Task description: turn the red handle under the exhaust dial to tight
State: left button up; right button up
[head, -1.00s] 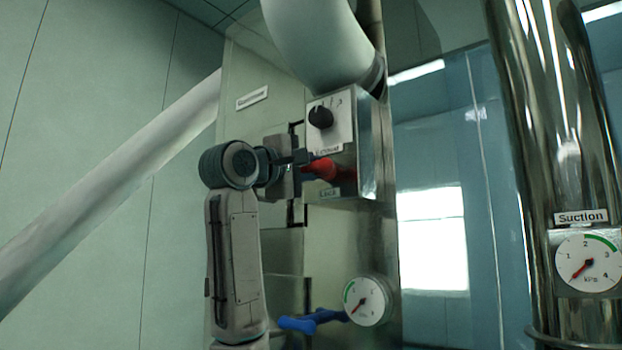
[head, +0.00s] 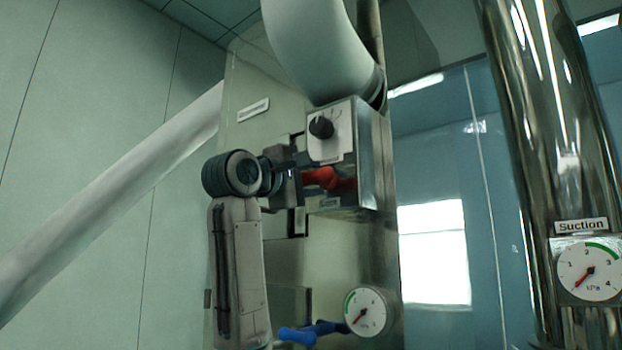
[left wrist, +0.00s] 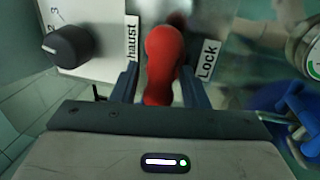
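The red handle (head: 321,178) sticks out of a metal box, below the black exhaust dial (head: 321,127) and above the "Lock" label (head: 329,203). My left gripper (head: 296,165) is at the handle's left end. In the left wrist view the red handle (left wrist: 162,62) lies between the two blue-grey fingers of my left gripper (left wrist: 160,88). A narrow gap shows on the handle's left side; contact on its right side is unclear. The dial (left wrist: 70,47) and the Lock label (left wrist: 207,60) also show there. My right gripper is not in view.
A blue handle (head: 312,332) and a round gauge (head: 366,311) sit lower on the panel. A thick pale pipe (head: 325,50) bends above the box. A shiny suction column (head: 540,150) with its gauge (head: 589,271) stands at the right.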

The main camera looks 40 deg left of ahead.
pick_arm(q)
jog(key=shift+s+f, duration=0.15)
jog(key=shift+s, duration=0.1)
jog(key=b+v, duration=0.4)
jog(key=v, duration=0.6)
jog(key=shift+s+b, duration=0.15)
jog(key=shift+b, duration=0.2)
